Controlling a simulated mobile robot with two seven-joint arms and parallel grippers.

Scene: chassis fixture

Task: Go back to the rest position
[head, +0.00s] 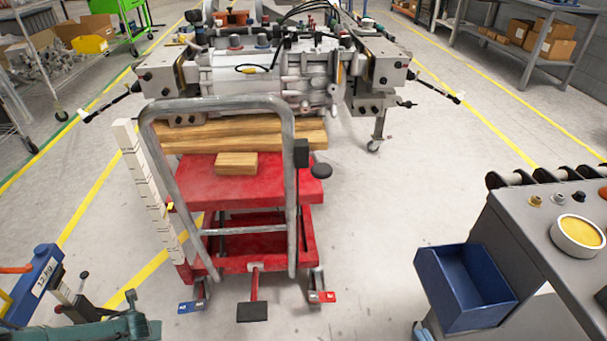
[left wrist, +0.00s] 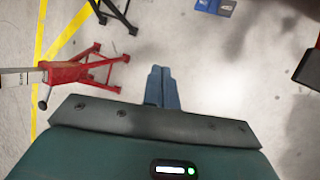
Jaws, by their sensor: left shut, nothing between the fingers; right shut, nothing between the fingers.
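My right gripper (head: 421,331) shows only as blue-grey fingertips at the bottom edge of the head view, left of the grey bench and below the blue bin. Its fingers are together with nothing held. My left gripper (left wrist: 162,75) is in the left wrist view, its two blue-grey fingers closed side by side over bare floor, holding nothing. I cannot make out the left gripper in the head view.
A red lift cart (head: 255,195) with a grey handle stands ahead, with wood blocks (head: 237,163) and a metal gearbox (head: 265,75) above. A blue bin (head: 465,285) hangs on the right-hand bench (head: 535,235). A red stand (left wrist: 85,73) is on the floor.

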